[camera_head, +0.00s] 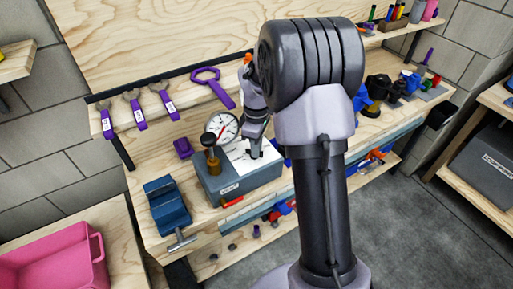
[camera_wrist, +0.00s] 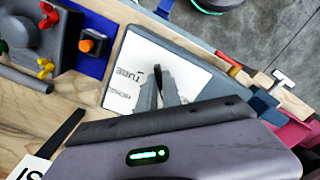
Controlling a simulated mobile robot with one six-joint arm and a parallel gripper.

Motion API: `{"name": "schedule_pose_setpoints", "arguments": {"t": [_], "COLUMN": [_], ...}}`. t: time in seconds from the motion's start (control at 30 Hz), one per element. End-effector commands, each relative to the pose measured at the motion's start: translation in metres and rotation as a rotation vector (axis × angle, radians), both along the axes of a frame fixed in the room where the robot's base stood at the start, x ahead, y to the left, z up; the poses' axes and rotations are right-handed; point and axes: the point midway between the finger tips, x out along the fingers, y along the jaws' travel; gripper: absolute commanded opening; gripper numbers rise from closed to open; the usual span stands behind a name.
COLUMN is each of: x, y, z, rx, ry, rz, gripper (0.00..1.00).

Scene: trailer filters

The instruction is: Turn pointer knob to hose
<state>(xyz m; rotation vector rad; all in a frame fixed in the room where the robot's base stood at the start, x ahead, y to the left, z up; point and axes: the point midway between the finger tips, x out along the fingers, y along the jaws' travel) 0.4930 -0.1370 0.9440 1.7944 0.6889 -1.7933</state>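The grey box (camera_head: 213,185) stands on the workbench, with a white label panel (camera_head: 240,161) on its sloping top. In the wrist view the white panel (camera_wrist: 128,60) bears printed words; "TUBE" is legible and another word is partly covered. The dark pointer knob (camera_wrist: 158,74) shows as a narrow piece at my fingertips. My gripper (camera_wrist: 160,88) is low over the panel, with its two grey fingers close together, one on each side of the knob. Whether they press on it cannot be told. In the head view my gripper (camera_head: 255,152) reaches down onto the panel; the knob is hidden there.
A blue vise (camera_head: 168,206) is farther left. Purple-handled wrenches (camera_head: 137,109) hang behind. An orange button (camera_wrist: 93,42) is near the panel.

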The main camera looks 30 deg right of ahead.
Motion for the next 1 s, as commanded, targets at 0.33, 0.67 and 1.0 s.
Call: {"name": "schedule_pose_setpoints", "arguments": {"t": [0.33, 0.67, 1.0], "x": [-0.0003, -0.0013, -0.0020], "y": [0.0003, 0.0015, 0.0036], "z": [0.0003, 0.0009, 0.0005], "rx": [0.001, 0.000, 0.000], "ry": [0.001, 0.003, 0.003], "rz": [-0.019, -0.211, -0.533], "gripper": [0.00, 0.00, 0.00]}}
